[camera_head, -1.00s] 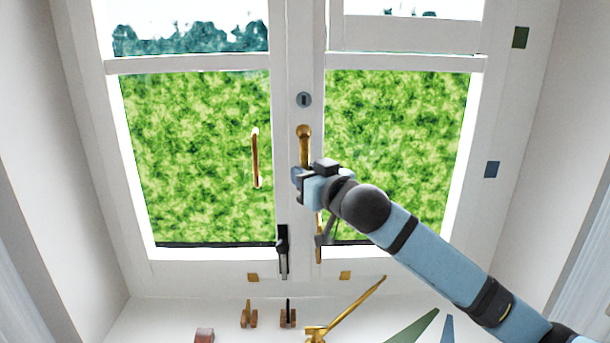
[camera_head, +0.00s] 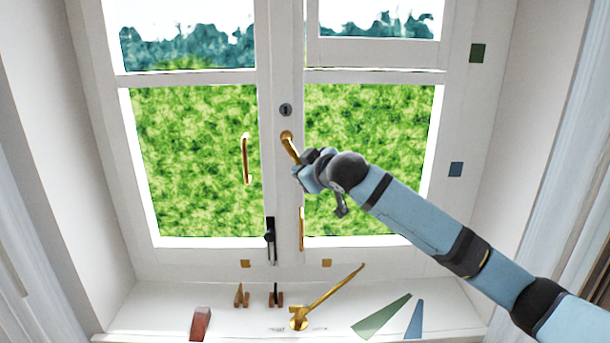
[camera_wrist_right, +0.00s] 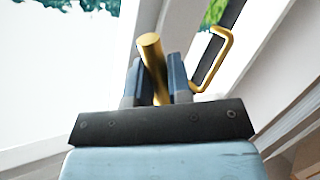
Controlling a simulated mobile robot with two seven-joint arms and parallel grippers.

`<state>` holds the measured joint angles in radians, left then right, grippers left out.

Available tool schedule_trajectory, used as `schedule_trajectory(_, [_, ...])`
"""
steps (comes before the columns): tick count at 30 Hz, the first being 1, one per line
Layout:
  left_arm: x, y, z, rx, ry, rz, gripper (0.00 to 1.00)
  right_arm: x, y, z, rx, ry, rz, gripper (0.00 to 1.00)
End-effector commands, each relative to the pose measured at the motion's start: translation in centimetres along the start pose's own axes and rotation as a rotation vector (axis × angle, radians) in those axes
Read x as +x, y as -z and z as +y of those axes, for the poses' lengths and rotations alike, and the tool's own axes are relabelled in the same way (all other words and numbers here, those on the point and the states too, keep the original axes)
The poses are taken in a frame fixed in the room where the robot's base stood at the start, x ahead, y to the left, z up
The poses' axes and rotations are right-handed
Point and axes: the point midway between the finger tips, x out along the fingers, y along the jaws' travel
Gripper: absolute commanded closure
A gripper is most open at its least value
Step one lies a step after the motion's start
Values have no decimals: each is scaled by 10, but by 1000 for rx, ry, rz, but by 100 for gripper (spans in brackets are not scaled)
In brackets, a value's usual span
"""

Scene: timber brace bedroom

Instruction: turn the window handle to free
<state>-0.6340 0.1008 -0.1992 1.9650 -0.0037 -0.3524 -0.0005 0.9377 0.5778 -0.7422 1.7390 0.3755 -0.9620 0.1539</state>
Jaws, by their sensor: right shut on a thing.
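The brass window handle (camera_head: 289,146) sits on the middle stile of the white window, below a round grey lock (camera_head: 285,110). It tilts down and to the right from its pivot. My right gripper (camera_head: 301,171) is at the handle's lower end and hides that end in the head view. In the right wrist view the brass handle (camera_wrist_right: 151,55) stands between the two blue-grey fingers of my right gripper (camera_wrist_right: 155,80), which is shut on it. My left gripper is not in view.
A brass pull bar (camera_head: 246,160) is on the left sash. A black-topped bolt (camera_head: 270,238) is low on the stile. The sill holds a brass stay (camera_head: 328,297), a red block (camera_head: 201,323), a green wedge (camera_head: 381,317) and a blue wedge (camera_head: 414,319).

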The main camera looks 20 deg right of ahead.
Motion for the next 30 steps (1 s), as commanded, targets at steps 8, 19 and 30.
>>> schedule_trajectory(8, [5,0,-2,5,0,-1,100,-7,6,18,-218,-2,-142,100])
schedule_trajectory(19, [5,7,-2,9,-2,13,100,-20,17,37,-507,-2,-336,100])
schedule_trajectory(30, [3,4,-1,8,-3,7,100,-28,31,48,-736,-3,-488,100])
